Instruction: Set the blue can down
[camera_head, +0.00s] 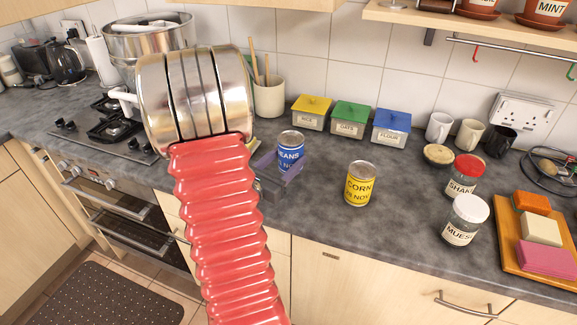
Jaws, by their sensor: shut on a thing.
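The blue can (291,150), labelled BEANS, stands upright at the middle of the counter. My gripper (285,172) is shut on it, with its purple-grey jaws around the can's lower part. The jaws hide the can's base, so I cannot tell whether it touches the counter or hangs just above it. My red ribbed arm and its metal wrist hide what lies left of the can.
A yellow corn can (360,184) stands to the right on the grey counter (320,222). Rice (311,114), oats (349,120) and flour (391,128) boxes line the wall behind. Jars (466,220) and a soap tray (510,250) are farther right. Bare counter lies between the cans and jars.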

